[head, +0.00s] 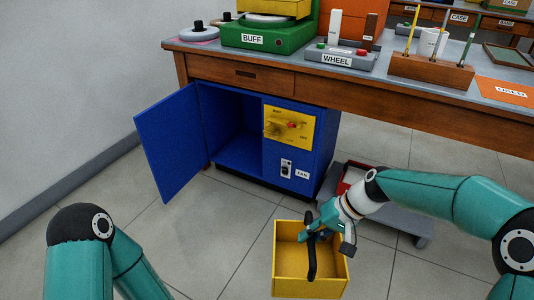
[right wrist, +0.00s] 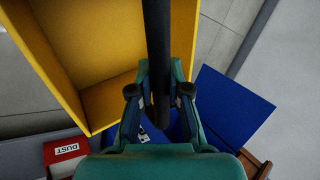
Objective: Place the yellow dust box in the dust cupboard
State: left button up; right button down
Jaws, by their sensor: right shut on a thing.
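The yellow dust box (head: 290,288) is an open-topped box with a black handle (head: 312,262), low in the middle of the head view, in front of the bench. My right gripper (head: 318,232) is shut on the handle. In the right wrist view the black bar runs between the fingers (right wrist: 160,95), and the yellow box (right wrist: 98,103) fills the upper left. I cannot tell whether the box touches the floor. The blue dust cupboard (head: 242,150) stands under the bench. Its door (head: 170,145) is swung open to the left and its compartment looks empty. My left gripper is out of view.
A yellow panel (head: 289,127) and a switch (head: 286,168) are on the cupboard's right front. A grey low platform (head: 408,226) stands right of it, beside my right arm. A red box marked DUST (right wrist: 66,151) is in the wrist view.

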aim_at(240, 156)
jog(key=z, duration=0.15)
jog(key=i, duration=1)
jog(key=u, duration=0.05)
